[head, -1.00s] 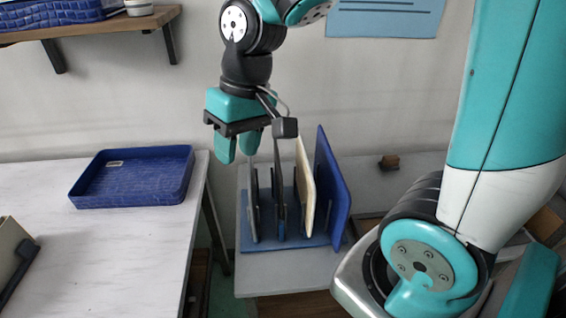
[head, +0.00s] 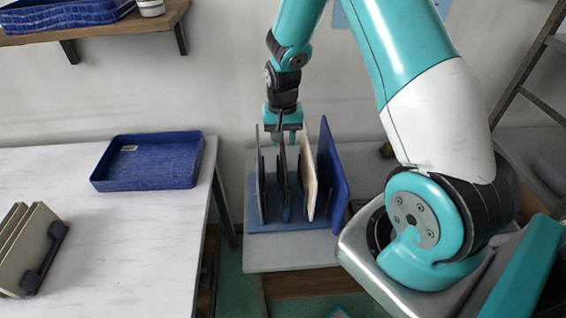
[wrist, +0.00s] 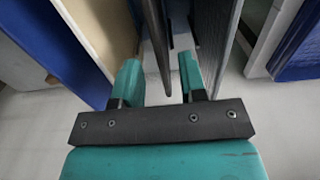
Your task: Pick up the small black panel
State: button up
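The small black panel (head: 283,172) stands upright in a blue rack (head: 292,226), between a grey panel (head: 261,180) on its left and a cream panel (head: 308,178) on its right. My gripper (head: 284,127) is above the rack, pointing down at this panel's top. In the wrist view my gripper (wrist: 160,82) is open, and the dark panel (wrist: 157,45) shows edge-on between its two teal fingers, with gaps on both sides. How deep the fingers reach beside it is hard to tell.
A taller blue panel (head: 332,178) stands at the rack's right end. The grey panel and the cream panel are close to my fingers. An empty blue tray (head: 150,183) lies on the white table (head: 110,235) to the left. Cream panels (head: 25,245) stand in a dark holder at that table's left.

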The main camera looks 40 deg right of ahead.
aim_at(283, 148)
jog(key=shift+s+a+f+p, duration=0.15)
jog(key=shift+f+p, duration=0.4)
jog(key=shift+f, duration=1)
jog(key=shift+s+d+f+p, duration=0.1)
jog(key=shift+f+p, duration=0.45)
jog(key=shift+f, duration=0.95)
grip_shut()
